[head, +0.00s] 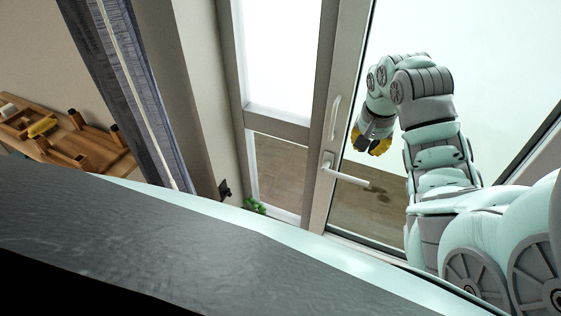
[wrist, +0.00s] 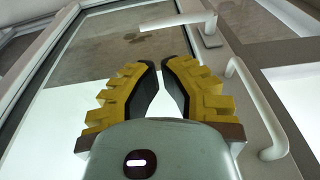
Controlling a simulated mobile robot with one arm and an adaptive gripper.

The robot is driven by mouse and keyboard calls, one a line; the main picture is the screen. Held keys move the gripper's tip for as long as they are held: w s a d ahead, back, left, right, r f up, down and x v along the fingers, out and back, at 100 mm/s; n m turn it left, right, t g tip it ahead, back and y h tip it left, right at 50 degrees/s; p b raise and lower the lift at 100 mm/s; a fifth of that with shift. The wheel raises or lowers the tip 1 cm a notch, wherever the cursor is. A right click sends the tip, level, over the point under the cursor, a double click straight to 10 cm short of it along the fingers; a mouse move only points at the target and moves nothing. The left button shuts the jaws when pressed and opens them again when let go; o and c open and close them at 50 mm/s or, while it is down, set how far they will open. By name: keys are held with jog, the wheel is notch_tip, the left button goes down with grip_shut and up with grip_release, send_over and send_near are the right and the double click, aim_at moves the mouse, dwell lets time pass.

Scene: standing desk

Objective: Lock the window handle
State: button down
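The white window handle (head: 345,174) is a lever on the glazed panel's white frame. It lies roughly level and points right from its mount in the head view. In the wrist view the handle (wrist: 178,20) is at the top, beyond the fingertips, pointing left from its mount. My gripper (head: 371,144), with yellow and dark fingers, is up and to the right of the handle, in front of the glass. In the wrist view my gripper (wrist: 160,66) has a narrow gap between its fingertips, with nothing held. It is apart from the handle.
A fixed white pull bar (head: 335,117) is on the same frame above the handle; the wrist view shows it (wrist: 258,110) right of the fingers. A grey curtain (head: 120,80) and a wooden table (head: 60,140) are at the left.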

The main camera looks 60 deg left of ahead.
jog(key=b, duration=0.8)
send_over(357, 181)
notch_tip(357, 181, down, 9)
jog(key=shift+f, duration=0.1)
jog(key=shift+r+p, duration=0.2)
jog(key=shift+p, duration=0.7)
jog(key=shift+w+a+f+p, duration=0.15)
jog(key=shift+f+p, duration=0.6)
jog(key=shift+f, duration=0.15)
jog(key=shift+w+a+f+p, duration=0.1)
jog(key=shift+a+f+p, duration=0.05)
jog(key=shift+f+p, duration=0.65)
jog(key=shift+f, duration=0.1)
jog(key=shift+f+b, duration=0.15)
jog(key=shift+b, duration=0.25)
